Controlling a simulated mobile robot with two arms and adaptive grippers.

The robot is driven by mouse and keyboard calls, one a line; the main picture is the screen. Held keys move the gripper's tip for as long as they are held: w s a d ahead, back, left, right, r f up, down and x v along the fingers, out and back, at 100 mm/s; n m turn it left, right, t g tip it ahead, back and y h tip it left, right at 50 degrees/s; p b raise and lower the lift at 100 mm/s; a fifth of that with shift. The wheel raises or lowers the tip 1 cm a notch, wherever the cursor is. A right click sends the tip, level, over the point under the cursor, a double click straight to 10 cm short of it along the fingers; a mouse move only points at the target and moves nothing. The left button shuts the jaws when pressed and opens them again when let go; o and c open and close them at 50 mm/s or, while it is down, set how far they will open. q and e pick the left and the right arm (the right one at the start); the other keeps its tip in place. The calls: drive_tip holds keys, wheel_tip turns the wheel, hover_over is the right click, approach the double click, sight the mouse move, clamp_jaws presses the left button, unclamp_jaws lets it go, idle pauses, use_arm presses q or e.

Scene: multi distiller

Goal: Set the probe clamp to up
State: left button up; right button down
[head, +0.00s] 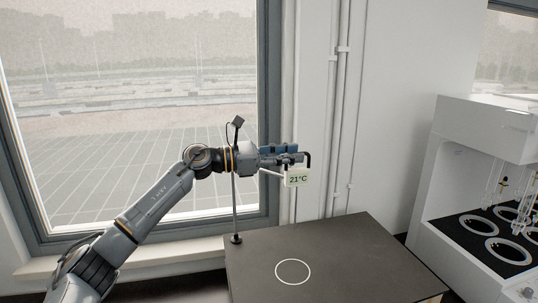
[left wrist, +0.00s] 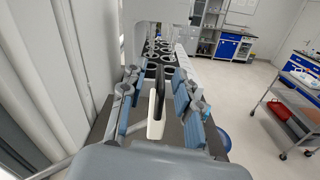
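The probe clamp's thin vertical rod (head: 235,205) stands on the left side of the dark bench top, behind my left arm. A white display reading 21°C (head: 298,178) hangs at its right end, with a black bent piece (head: 308,159) beside it. My left gripper (head: 292,154) is level at the display's top edge. In the left wrist view the blue-padded fingers (left wrist: 157,88) are spread, with a white and black part (left wrist: 156,122) between them. Gaps show on both sides of that part. Most of the clamp's arm is hidden by my gripper. My right gripper is out of view.
The dark bench top (head: 340,255) is mostly clear, with a white circle (head: 292,272) marked on it. A white distiller unit (head: 485,130) with ringed places and glassware stands at the right. A window and wall pipes (head: 338,120) are behind.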

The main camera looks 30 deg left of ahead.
use_arm(q)
drive_tip(key=v, duration=1.1)
drive_tip(key=shift+a+r, duration=0.1)
